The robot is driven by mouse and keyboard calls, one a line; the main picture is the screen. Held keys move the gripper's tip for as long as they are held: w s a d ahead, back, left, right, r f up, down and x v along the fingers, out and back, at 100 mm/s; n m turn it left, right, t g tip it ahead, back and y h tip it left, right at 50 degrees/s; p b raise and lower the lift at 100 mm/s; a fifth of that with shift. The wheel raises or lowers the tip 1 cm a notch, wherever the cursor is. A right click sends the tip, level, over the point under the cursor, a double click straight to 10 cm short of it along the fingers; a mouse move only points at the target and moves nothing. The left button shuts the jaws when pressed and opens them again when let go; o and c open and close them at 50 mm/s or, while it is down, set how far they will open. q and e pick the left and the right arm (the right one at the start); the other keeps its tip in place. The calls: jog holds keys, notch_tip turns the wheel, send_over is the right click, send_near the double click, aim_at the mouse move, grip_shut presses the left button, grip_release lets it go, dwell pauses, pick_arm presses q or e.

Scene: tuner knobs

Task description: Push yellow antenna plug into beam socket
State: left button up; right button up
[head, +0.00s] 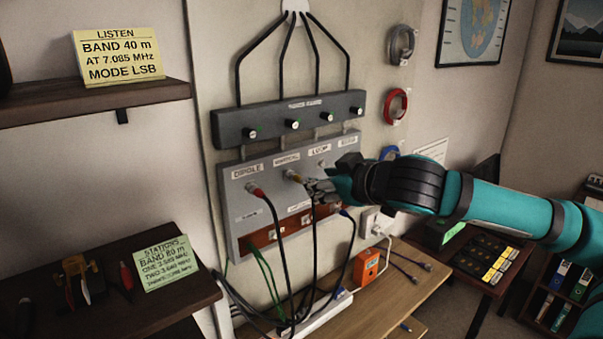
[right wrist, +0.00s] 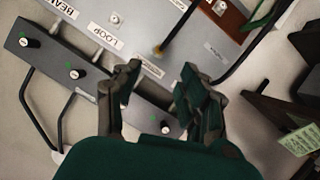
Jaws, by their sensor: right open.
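The yellow antenna plug (head: 292,175) sits at the VERTICAL position of the grey socket panel (head: 233,205), its black cable hanging down. In the right wrist view the yellow plug (right wrist: 158,50) shows just beyond my fingertips, roughly centred between them. My right gripper (head: 314,187) is in front of the panel, just right of the plug and apart from it. In the wrist view my right gripper (right wrist: 158,80) is open and empty. The BEAM label (head: 350,140) is at the panel's upper right. The beam socket is hidden behind my right gripper and arm. My left gripper is out of view.
A red plug (head: 256,191) sits at DIPOLE and a blue plug (head: 345,213) lower right. Several cables hang before the panel. A grey knob bar (head: 270,123) runs above it. An orange box (head: 366,266) and a white power strip (head: 318,312) are on the desk below.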

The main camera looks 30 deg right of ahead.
aim_at(300, 178)
jog(key=p+x, duration=0.1)
jog(key=x, duration=0.4)
jog(key=shift+r, duration=0.15)
jog(key=p+x, duration=0.1)
jog(key=x, duration=0.2)
jog(key=shift+w, duration=0.2)
jog(key=shift+w+d+f, duration=0.1)
jog(key=shift+w+f, duration=0.2)
jog(key=shift+f, duration=0.05)
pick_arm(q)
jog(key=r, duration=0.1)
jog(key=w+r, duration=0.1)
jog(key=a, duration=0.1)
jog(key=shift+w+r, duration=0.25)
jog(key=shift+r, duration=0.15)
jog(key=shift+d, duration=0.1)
pick_arm(e)
grip_shut()
